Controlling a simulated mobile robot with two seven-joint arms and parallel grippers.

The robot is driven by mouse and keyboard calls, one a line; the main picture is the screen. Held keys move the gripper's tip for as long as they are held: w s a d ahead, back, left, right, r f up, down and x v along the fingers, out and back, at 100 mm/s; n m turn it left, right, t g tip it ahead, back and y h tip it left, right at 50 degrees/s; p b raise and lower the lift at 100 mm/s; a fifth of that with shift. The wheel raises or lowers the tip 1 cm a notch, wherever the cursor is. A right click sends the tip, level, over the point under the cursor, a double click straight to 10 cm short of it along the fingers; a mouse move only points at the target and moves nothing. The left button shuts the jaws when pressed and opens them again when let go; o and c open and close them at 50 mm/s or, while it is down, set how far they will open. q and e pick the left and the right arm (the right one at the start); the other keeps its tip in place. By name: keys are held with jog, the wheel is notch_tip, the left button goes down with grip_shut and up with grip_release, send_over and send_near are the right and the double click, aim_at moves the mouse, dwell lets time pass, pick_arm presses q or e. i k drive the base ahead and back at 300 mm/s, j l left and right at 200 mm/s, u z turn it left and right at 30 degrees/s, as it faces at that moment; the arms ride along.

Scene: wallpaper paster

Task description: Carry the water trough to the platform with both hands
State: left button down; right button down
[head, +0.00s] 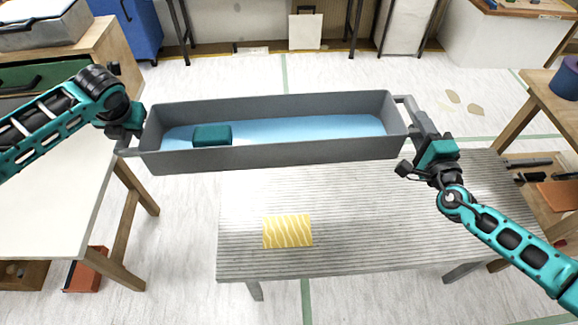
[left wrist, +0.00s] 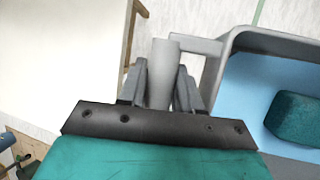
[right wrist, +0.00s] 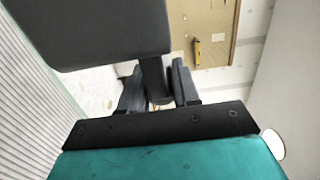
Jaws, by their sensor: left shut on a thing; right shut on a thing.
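The water trough (head: 270,157) is a long grey box with blue water inside and a teal block (head: 212,135) in it near its left end. My left gripper (head: 130,140) is shut on the handle (left wrist: 162,75) at the trough's left end. My right gripper (head: 425,140) is shut on the handle at the right end; in the right wrist view the dark handle (right wrist: 152,80) is between the fingers. The trough hides part of the platform's far edge.
A yellow patterned sheet (head: 288,231) lies on the platform's front left part. A white-topped table (head: 50,210) stands close on the left. A wooden bench (head: 555,115) with shelves stands on the right. The floor behind the trough is mostly clear.

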aim_at(381, 182)
jog(key=l, duration=0.5)
jog(key=i+l, duration=0.15)
jog(key=l, duration=0.9)
